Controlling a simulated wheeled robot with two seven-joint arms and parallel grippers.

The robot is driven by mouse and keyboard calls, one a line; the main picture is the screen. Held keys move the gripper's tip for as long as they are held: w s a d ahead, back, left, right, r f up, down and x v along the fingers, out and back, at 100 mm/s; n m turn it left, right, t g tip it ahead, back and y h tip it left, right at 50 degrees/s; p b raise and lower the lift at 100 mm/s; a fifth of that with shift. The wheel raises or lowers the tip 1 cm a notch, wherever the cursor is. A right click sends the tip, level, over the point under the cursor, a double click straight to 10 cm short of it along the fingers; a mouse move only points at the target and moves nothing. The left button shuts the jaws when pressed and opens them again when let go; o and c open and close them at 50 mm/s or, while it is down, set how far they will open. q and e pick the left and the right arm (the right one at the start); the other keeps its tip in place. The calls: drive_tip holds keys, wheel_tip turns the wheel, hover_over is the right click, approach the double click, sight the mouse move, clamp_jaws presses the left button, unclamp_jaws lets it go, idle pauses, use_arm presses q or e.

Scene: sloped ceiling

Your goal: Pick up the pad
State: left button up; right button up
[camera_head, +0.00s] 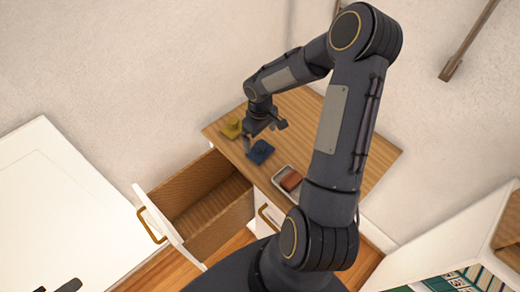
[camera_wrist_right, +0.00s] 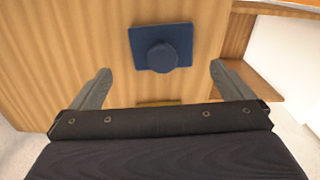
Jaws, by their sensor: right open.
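A blue square pad with a round knob on top (camera_head: 261,152) lies on the wooden top of the cabinet, near its front edge. It also shows in the right wrist view (camera_wrist_right: 161,47), ahead and between the fingers. My right gripper (camera_head: 264,126) is open and empty above the cabinet top, close to the blue pad. In the right wrist view its two fingers (camera_wrist_right: 160,70) stand wide apart, one on each side of the pad. Dark tips at the bottom left edge of the head view may be my left gripper; too little shows to tell its state.
A yellow piece of similar shape (camera_head: 232,128) lies at the cabinet top's left corner. An open, empty-looking drawer (camera_head: 205,191) sticks out below. Wall stands behind; shelves with books (camera_head: 470,280) are at lower right.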

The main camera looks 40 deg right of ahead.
sight(260, 144)
wheel_tip(260, 144, down, 6)
drive_tip(key=shift+s+a+f+p, duration=0.1)
drive_tip(key=shift+s+f+p, duration=0.05)
drive_tip(key=shift+p, duration=0.25)
drive_tip(key=shift+c, duration=0.3)
drive_tip(key=c, duration=0.8)
drive_tip(key=shift+c, duration=0.2)
